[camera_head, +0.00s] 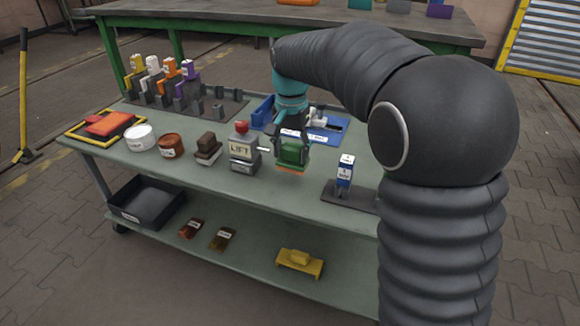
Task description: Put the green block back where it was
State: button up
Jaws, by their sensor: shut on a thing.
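The green block (292,153) is at the middle of the green table, beneath the teal wrist of my arm. My gripper (291,145) points down and is shut on the green block. An orange strip shows along the block's lower edge. The block appears at or just above the table top; I cannot tell whether it touches. The dark fingers hide part of its upper side. No other green block is clearly seen on this table.
A grey box marked LIFT with a red button (242,148) stands just left of the block. A blue and white carton (345,170) stands on a dark plate to the right. A blue tray (263,111) lies behind. Bare table top (280,190) lies in front.

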aim_at(290, 163)
jog(key=shift+s+a+f, duration=0.1)
jog(key=shift+s+f, duration=0.05)
jog(key=shift+f, duration=0.25)
jog(key=shift+f+b, duration=0.3)
jog(key=shift+f, duration=1.35)
jog(key=shift+f, duration=0.1)
jog(key=o, duration=1.2)
notch_tip(290, 163, up, 12)
jog(key=shift+r+p, duration=0.15)
jog(key=shift+p, duration=0.75)
